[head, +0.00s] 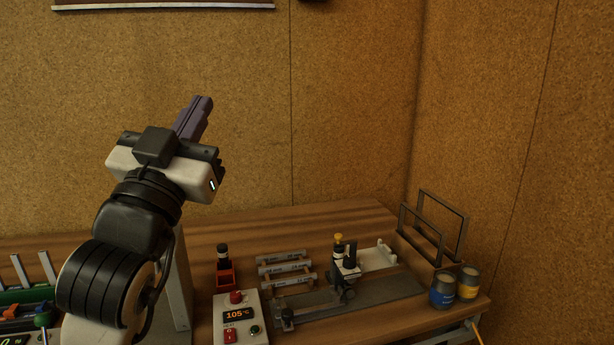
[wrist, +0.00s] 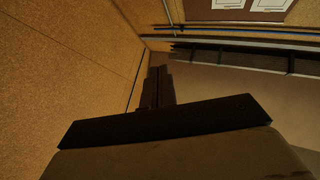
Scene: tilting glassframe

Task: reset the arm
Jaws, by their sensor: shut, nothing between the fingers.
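My gripper (head: 203,103) is raised above the bench in the head view, in front of the cork wall. Its fingers point up and to the right. The dark fingers are together with nothing between them. In the wrist view the fingers (wrist: 157,88) also show closed and empty, toward a corner of the room. My gripper touches nothing that I can see. My arm rises from the lower left of the head view and hides part of the bench behind it.
The wooden bench (head: 350,216) carries a heater box reading 105 (head: 238,316), a red-based bottle (head: 224,268), a rack of rods (head: 285,268), a metal fixture (head: 344,270), a wire frame stand (head: 432,225) and two cans (head: 443,289). The air around my gripper is free.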

